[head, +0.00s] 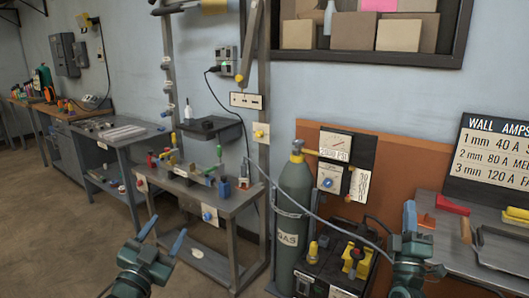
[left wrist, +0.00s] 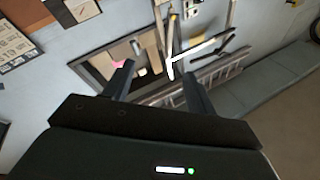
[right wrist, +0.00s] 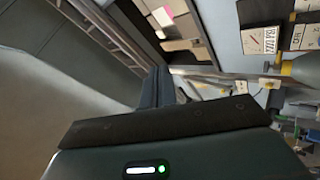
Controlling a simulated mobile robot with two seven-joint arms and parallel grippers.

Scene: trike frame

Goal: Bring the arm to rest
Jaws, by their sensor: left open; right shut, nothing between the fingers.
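My left gripper (head: 166,233) is low in the head view, in front of the small grey table. Its two fingers stand apart with nothing between them, and they also show spread in the left wrist view (left wrist: 158,82). My right gripper (head: 410,218) is at the lower right of the head view, in front of the bench. Its fingers are pressed together and empty, as the right wrist view (right wrist: 156,88) also shows. I cannot make out either gripper touching anything.
A small grey table (head: 222,203) with several clamps stands ahead. A gas cylinder (head: 294,190) stands right of it, beside a black machine (head: 335,268). The right bench (head: 452,232) holds a red block (head: 452,205) and a tray (head: 503,247). Floor (head: 60,215) is open at left.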

